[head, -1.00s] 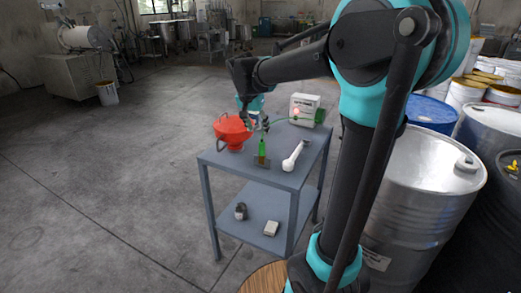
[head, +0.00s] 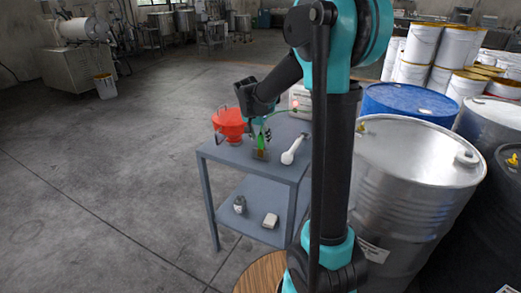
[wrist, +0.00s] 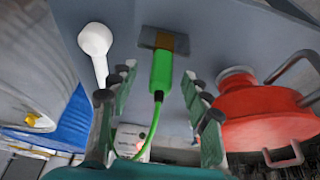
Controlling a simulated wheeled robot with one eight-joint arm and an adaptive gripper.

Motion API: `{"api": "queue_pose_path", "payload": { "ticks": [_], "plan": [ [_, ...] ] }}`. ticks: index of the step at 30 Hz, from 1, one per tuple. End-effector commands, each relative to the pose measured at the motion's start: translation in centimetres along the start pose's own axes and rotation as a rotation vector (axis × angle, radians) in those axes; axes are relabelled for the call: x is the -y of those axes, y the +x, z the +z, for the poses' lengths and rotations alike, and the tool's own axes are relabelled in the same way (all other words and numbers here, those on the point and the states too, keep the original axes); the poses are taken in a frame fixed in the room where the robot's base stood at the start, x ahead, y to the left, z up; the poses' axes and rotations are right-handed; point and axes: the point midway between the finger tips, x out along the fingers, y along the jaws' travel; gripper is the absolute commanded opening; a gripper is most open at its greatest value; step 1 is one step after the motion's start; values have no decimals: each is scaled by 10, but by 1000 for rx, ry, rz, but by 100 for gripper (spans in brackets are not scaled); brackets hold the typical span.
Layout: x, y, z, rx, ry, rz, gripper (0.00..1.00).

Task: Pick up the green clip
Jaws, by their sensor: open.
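The green clip (head: 260,142) stands near the front of the blue-grey cart top, at a small dark plate with a brown part (wrist: 172,43). In the wrist view the green clip (wrist: 161,72) points its cable end towards me, and a green cable runs from it. My gripper (wrist: 160,88) is open, with its fingers on the left and right of the clip and gaps on both sides. In the head view my gripper (head: 262,127) is just above the clip, partly hidden by my arm.
A red pot with handles (head: 228,122) stands left of the clip, close to my right finger in the wrist view. A white handled tool (head: 293,150) lies to its right. A white box (head: 300,104) stands behind. Metal drums (head: 410,185) stand right of the cart.

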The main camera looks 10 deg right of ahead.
Motion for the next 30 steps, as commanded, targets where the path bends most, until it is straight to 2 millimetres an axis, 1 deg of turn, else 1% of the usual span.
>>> {"api": "queue_pose_path", "payload": {
  "ticks": [6,10,13,19,20,30],
  "plan": [
    [2,29,-4,0,2,1,48],
    [2,43,-4,0,1,1,48],
    [2,48,-3,0,0,0,48],
    [2,48,-3,0,0,0,48],
    [2,48,-3,0,0,0,47],
    [2,48,-3,0,0,0,5]
  ]
}}
